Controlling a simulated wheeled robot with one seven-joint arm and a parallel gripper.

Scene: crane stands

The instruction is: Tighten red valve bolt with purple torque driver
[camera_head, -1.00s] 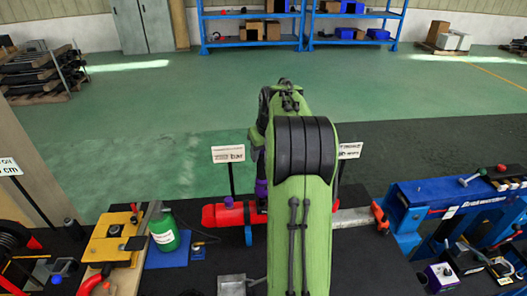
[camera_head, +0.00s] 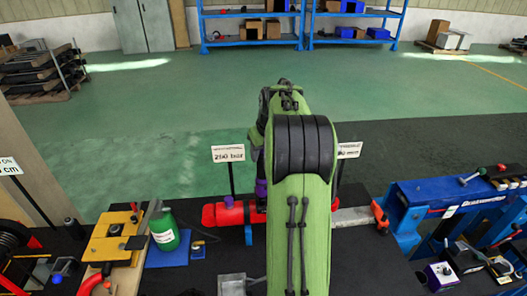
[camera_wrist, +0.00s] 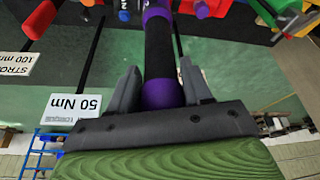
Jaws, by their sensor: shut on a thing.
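The torque driver is purple and black; in the wrist view its shaft (camera_wrist: 159,50) runs up between my fingers, and its purple end (camera_wrist: 161,95) lies at my gripper (camera_wrist: 163,88). My gripper is shut on it. In the head view a small purple part (camera_head: 261,189) shows left of my green arm, which hides the gripper and most of the driver.
A green bottle (camera_head: 164,234) stands at the left by a yellow plate (camera_head: 108,243). A small metal box (camera_head: 231,284) sits near the front. A blue stand (camera_head: 408,210) is at the right. Sign posts rise behind the red cylinder. Green floor is clear beyond the bench.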

